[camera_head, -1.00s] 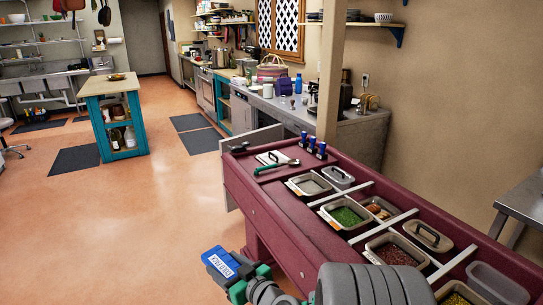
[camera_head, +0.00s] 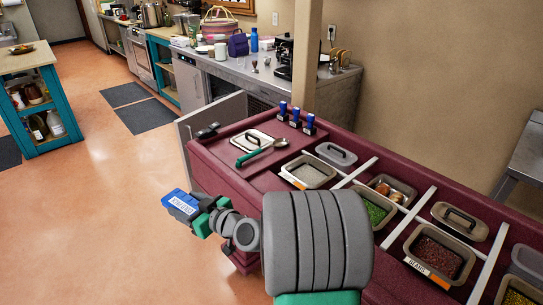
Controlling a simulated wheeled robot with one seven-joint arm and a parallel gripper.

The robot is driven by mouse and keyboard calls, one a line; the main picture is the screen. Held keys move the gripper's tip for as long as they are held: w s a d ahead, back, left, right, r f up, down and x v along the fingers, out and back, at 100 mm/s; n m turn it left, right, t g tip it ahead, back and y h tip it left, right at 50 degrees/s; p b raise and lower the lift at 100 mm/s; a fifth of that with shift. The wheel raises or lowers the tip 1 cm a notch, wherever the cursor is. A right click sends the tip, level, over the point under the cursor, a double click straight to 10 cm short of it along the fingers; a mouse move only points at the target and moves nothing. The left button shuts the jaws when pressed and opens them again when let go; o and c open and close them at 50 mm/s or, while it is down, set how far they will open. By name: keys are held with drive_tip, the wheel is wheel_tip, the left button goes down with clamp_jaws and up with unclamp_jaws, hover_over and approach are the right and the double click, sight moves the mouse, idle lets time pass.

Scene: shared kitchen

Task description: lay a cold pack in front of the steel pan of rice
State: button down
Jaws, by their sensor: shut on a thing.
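My gripper (camera_head: 199,213) is shut on a blue cold pack (camera_head: 180,202) with a white label. It holds the pack in the air left of the maroon counter (camera_head: 222,177), over the floor as seen in the picture. The steel pan of rice (camera_head: 308,172), with pale grey-white contents, sits in the counter top to the right, apart from the pack. My arm hides part of the counter's front side and the near edge below the pans.
Right of the rice are pans of green food (camera_head: 374,209) and red beans (camera_head: 436,258). Several blue-topped items (camera_head: 295,117) stand behind. A post (camera_head: 304,60) rises at the back.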

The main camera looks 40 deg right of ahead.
drive_tip(key=s+d+r+m+h+b, duration=0.15)
drive_tip(key=d+b, duration=0.35)
drive_tip(key=d, duration=1)
drive_tip(key=s+d+r+m+h+b, duration=0.1)
drive_tip(key=d+r+h+b, duration=0.3)
drive_tip(key=d, duration=1.2)
drive_tip(key=f+y+b, duration=0.1)
drive_tip(key=f+b, duration=0.2)
drive_tip(key=f, duration=0.2)
drive_tip(key=f+y+b, duration=0.1)
drive_tip(key=f+b, duration=0.3)
drive_tip(key=f, duration=0.1)
drive_tip(key=shift+a+f+t, duration=0.15)
drive_tip(key=shift+a+t, duration=0.05)
drive_tip(key=shift+t, duration=0.1)
drive_tip(key=c, duration=0.7)
unclamp_jaws()
drive_tip(key=o, duration=0.4)
